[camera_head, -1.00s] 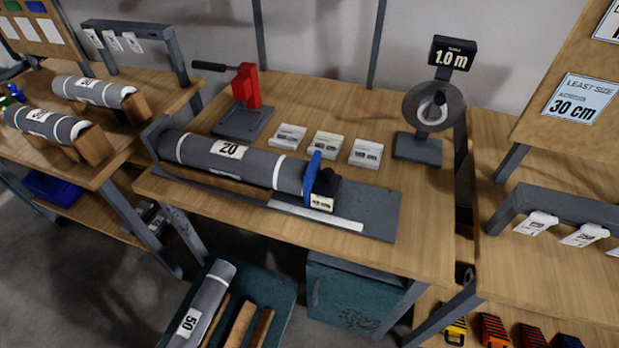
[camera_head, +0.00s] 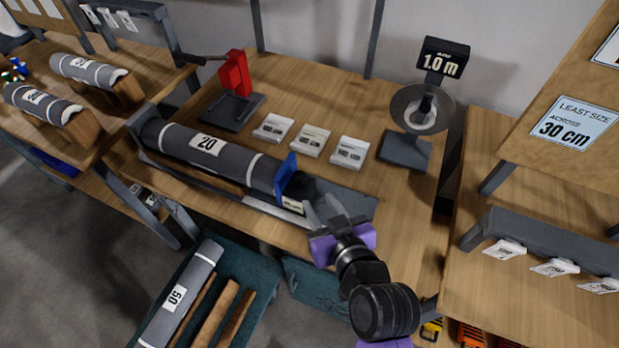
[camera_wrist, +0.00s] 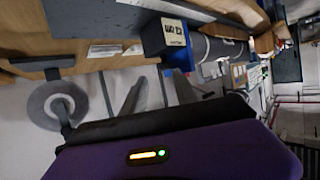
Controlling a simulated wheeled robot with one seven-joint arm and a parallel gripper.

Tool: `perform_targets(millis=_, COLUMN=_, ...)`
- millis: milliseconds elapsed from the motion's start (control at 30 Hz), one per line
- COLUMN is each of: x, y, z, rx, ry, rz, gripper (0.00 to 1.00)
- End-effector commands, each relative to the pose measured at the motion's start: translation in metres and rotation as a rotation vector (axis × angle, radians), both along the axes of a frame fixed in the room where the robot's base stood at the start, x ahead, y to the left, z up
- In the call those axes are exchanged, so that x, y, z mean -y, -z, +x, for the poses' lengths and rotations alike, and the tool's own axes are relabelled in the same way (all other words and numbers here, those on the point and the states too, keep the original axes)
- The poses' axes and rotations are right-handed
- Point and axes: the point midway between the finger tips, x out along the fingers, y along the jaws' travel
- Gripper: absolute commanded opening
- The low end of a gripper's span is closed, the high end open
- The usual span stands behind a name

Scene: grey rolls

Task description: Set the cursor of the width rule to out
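The width rule is a long dark grey bed (camera_head: 353,204) on the middle bench, with a grey roll (camera_head: 235,160) marked 20 lying along it. Its cursor has a blue plate (camera_head: 286,177) at the roll's right end and a dark block with a cream label, partly behind my gripper. In the wrist view the cursor's dark block (camera_wrist: 160,38) shows, its label too small to read. My gripper (camera_head: 333,207) is just right of the cursor, its fingers apart and nothing seen between them. Whether a finger touches the cursor cannot be told.
Three white label cards (camera_head: 311,140) lie behind the rule. A red press (camera_head: 235,75) stands behind left, and a dial stand (camera_head: 408,140) with a 1.0 m sign behind right. A roll marked 50 (camera_head: 187,283) lies in a low teal bin. Neighbouring benches flank both sides.

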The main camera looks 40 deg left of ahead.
Motion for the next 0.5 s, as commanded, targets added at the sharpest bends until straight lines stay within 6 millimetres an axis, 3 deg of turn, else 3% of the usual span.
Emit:
perform_targets(millis=167, x=-0.018, y=-0.005, z=0.003, rx=0.002, ry=-0.032, rz=-0.003, gripper=0.35)
perform_targets(millis=500, x=-0.055, y=0.013, z=0.026, rx=0.002, ry=-0.030, rz=-0.004, gripper=0.35)
